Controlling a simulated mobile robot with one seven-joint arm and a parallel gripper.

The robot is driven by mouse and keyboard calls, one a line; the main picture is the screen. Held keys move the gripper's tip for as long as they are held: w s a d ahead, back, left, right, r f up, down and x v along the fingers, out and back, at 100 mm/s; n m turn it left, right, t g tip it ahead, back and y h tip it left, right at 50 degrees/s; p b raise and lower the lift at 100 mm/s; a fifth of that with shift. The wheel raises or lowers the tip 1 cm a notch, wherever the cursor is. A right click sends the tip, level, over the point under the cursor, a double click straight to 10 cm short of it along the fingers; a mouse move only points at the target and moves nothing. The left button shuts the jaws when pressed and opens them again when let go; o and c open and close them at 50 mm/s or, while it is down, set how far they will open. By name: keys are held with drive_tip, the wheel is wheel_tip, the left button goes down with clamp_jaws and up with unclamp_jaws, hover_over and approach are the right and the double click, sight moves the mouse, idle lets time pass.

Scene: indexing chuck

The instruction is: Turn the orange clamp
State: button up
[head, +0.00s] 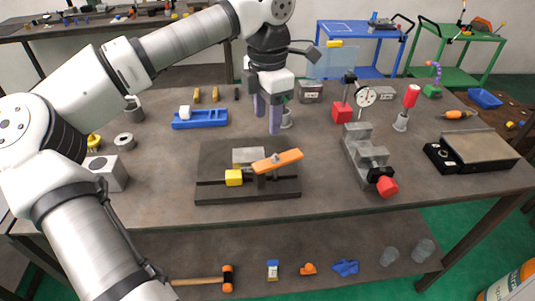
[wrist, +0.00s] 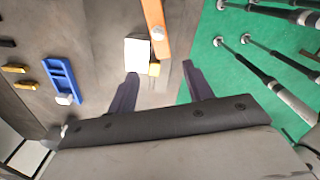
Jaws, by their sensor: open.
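The orange clamp (head: 278,161) is a flat bar lying at a slant over a dark base plate (head: 215,155), its right end higher in the head view. A grey metal block (head: 246,155) and a yellow block (head: 234,177) sit beside it. My gripper (head: 267,130) is open and empty, fingers pointing down, above and behind the clamp. In the wrist view the clamp (wrist: 156,28) shows beyond the space between my open fingertips (wrist: 160,70), not between the fingers. The clamp's top end is cut off there.
A blue tray (head: 203,120) lies left of my gripper. A grey vise-like fixture with a red knob (head: 388,187) stands to the right. A red-based dial gauge (head: 341,112) is behind it. The table front (head: 330,205) is clear.

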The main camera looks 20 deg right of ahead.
sight(268, 163)
wheel_tip(268, 163, down, 12)
drive_tip(key=shift+r+p, duration=0.1)
drive_tip(key=shift+p, duration=1.15)
clamp_jaws()
